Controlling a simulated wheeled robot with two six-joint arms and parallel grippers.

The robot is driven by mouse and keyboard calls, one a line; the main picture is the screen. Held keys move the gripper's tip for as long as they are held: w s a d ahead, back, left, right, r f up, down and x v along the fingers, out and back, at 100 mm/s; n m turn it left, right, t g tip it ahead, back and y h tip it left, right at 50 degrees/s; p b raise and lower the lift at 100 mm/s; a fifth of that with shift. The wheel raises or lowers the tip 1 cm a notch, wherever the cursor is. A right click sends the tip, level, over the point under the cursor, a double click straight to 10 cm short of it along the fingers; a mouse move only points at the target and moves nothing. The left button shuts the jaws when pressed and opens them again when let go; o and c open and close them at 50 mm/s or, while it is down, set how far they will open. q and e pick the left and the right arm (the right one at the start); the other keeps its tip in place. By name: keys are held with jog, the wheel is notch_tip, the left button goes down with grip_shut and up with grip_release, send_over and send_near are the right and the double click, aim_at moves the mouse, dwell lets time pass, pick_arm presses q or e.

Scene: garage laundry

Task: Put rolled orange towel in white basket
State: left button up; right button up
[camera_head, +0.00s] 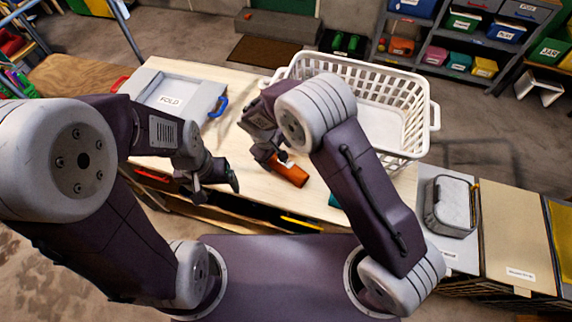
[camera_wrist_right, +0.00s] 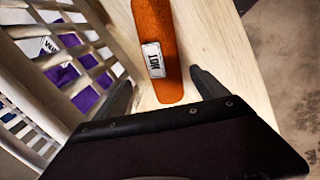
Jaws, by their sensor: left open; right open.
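The rolled orange towel (camera_head: 291,174) lies on the pale wooden tabletop in the head view, partly covered by my right gripper (camera_head: 268,158). In the right wrist view the towel (camera_wrist_right: 152,35) lies lengthwise with a white label on it. The open fingers of my right gripper (camera_wrist_right: 165,90) are spread to either side of its near end; I cannot tell whether they touch it. The white basket (camera_head: 430,118) stands on the table behind and right of the towel, its visible floor bare. Its slatted wall (camera_wrist_right: 112,50) is left of the towel in the wrist view. My left gripper (camera_head: 217,190) is open and empty near the front edge.
A grey folding board (camera_head: 172,98) marked FOLD lies at the table's back left. A grey lidded container (camera_head: 451,207) stands on the right. Shelves with coloured bins (camera_head: 465,22) are at the back right. Bare tabletop lies left of the towel.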

jog(key=f, duration=0.2)
jog(key=d+f, duration=0.1)
jog(key=shift+s+f+p, duration=0.15)
jog(key=shift+f+p, duration=0.25)
jog(key=shift+f, duration=0.25)
grip_shut()
notch_tip(320, 180, up, 4)
jog(key=shift+a+r+b, duration=0.1)
jog(key=shift+r+b, duration=0.1)
jog(key=shift+b, duration=0.3)
jog(key=s+d+r+b, duration=0.2)
jog(key=s+d+r, duration=0.3)
jog(key=s, duration=0.5)
jog(key=shift+v, duration=0.8)
